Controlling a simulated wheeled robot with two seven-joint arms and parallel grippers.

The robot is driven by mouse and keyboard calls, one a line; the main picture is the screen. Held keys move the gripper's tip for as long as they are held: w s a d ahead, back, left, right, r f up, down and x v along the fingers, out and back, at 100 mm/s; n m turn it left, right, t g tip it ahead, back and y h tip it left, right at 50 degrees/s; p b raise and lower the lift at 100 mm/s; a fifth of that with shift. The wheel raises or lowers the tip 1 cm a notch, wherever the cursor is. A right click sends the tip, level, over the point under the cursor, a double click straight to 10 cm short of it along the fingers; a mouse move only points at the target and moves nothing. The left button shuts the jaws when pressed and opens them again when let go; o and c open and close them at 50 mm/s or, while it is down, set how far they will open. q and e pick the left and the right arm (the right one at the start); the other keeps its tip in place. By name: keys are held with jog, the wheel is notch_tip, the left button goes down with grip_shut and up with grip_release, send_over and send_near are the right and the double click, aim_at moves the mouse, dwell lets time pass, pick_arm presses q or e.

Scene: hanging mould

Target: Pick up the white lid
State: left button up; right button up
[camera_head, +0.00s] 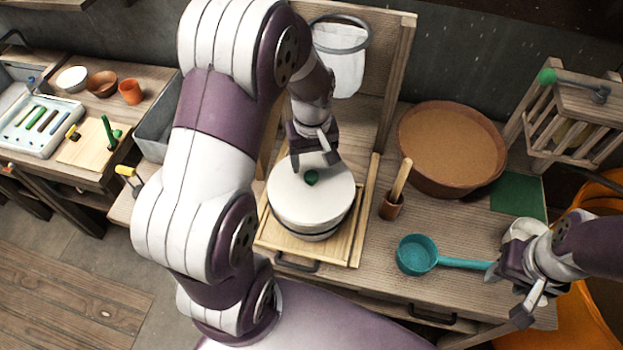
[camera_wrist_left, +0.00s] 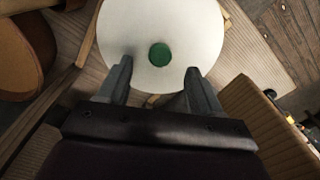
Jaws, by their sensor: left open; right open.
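The white lid (camera_head: 311,191) is round with a small green knob (camera_head: 312,177) in its middle. It sits on a round pot (camera_head: 316,231) on a wooden board. My left gripper (camera_head: 316,163) is open above the lid's far part, close to the knob. In the left wrist view the lid (camera_wrist_left: 150,18) lies ahead of the open fingers (camera_wrist_left: 157,80), and the green knob (camera_wrist_left: 160,54) shows between and just beyond them. Whether the fingers touch the lid cannot be told. My right gripper (camera_head: 527,300) is open at the right, near the handle of a teal ladle (camera_head: 416,255).
A large brown bowl (camera_head: 452,192) with tan filling stands right of the lid. A small wooden cup (camera_head: 392,207) with a stick stands beside the board (camera_head: 265,237). A hoop with a white bag (camera_head: 340,72) hangs behind. A green mat (camera_head: 518,194) lies at the right.

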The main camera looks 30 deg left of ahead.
aim_at(311, 176)
pick_arm(q)
jog(key=shift+w+a+f, duration=0.15)
jog(key=shift+a+f, duration=0.05)
jog(key=shift+f, duration=0.4)
jog(key=shift+w+a+f, duration=0.1)
jog(key=shift+a+f, duration=0.05)
jog(key=shift+f, duration=0.45)
jog(key=f, duration=0.1)
jog(key=f+p, duration=0.1)
jog(key=f, duration=0.2)
jog(key=shift+s+d+p, duration=0.2)
jog(key=shift+d+p, duration=0.05)
jog(key=shift+p, duration=0.1)
jog(key=shift+f, duration=0.25)
jog(key=shift+w+a, duration=0.1)
pick_arm(e)
jog(key=shift+w+a+r, duration=0.1)
jog(key=shift+r, duration=0.35)
jog(key=shift+w+a+r, duration=0.1)
jog(key=shift+r, duration=0.35)
pick_arm(q)
jog(key=c, duration=1.2)
